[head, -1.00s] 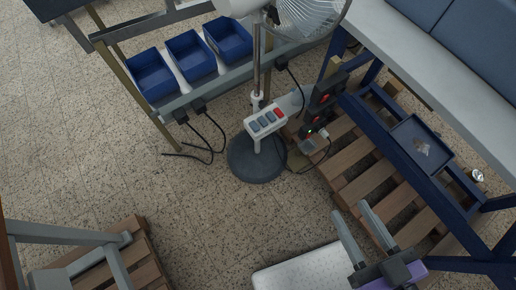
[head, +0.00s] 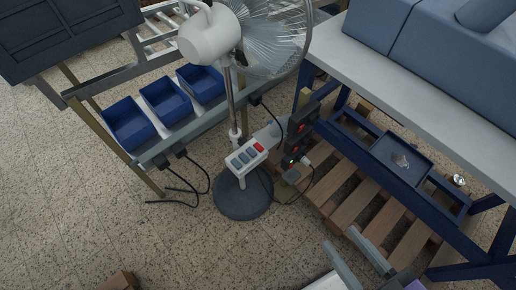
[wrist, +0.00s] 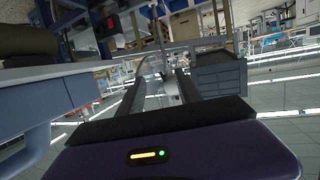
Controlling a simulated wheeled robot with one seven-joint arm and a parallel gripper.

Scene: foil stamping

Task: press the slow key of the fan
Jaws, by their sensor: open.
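The fan (head: 207,38) has a white motor housing, a wire cage and a thin pole on a round dark base (head: 243,201). A white key box (head: 247,156) sits on its pole, with several grey-blue keys (head: 244,158) in a row and one red key (head: 258,147) at the right end. I cannot read any key labels. My gripper (head: 340,240) is open and empty at the bottom right of the head view, apart from the box and to its lower right. Its two fingers also show in the wrist view (wrist: 161,76), where I cannot make out the keys.
A blue-legged bench (head: 400,85) and a wooden pallet (head: 352,205) stand on the right. Black socket boxes (head: 299,130) and cables are right of the key box. Blue bins (head: 130,124) on a rack are at left. The floor (head: 200,245) in front of the fan base is clear.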

